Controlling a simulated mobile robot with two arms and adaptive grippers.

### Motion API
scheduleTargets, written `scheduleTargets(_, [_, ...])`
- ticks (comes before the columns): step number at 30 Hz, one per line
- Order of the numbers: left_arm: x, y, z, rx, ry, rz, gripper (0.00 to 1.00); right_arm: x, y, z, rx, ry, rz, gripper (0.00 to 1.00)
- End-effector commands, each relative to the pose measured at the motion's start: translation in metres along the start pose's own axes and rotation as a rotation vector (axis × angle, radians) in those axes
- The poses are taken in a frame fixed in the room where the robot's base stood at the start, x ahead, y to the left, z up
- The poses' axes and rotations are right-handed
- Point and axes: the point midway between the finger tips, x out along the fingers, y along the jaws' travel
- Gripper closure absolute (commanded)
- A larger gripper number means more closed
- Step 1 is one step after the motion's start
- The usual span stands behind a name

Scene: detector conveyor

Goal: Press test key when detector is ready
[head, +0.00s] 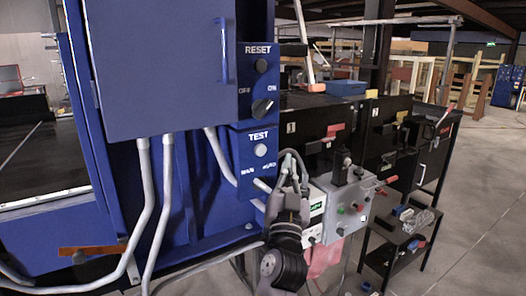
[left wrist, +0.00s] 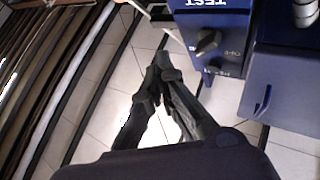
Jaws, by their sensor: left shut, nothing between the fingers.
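The blue detector cabinet (head: 165,70) fills the left and middle of the head view. Its side panel carries a dark RESET button (head: 262,65), a black OFF/ON knob (head: 263,108) and a pale round TEST key (head: 261,150). My left gripper (head: 288,160) points up, to the right of the TEST key. In the left wrist view, my gripper (left wrist: 160,72) is shut and empty, beside the upside-down panel with its knob (left wrist: 207,42).
Grey conduits (head: 145,195) run down from the cabinet. A grey control box (head: 348,207) with coloured buttons stands close right of my arm. Black bins (head: 395,130) with red handles and a small table (head: 400,237) lie further right. Open floor is at far right.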

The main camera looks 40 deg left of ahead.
Motion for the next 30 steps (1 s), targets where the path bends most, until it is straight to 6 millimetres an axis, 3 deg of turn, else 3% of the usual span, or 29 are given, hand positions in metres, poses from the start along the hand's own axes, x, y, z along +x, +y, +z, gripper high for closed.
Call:
scheduleTargets(18, [0.049,-0.035,0.036,0.003,0.000,0.001,1.00,-0.014,-0.001,-0.002,0.001,0.000,-0.001,0.46])
scheduleTargets(30, [0.061,-0.044,0.045,0.000,0.000,0.001,1.00,-0.013,-0.001,-0.002,0.001,0.000,-0.001,0.46])
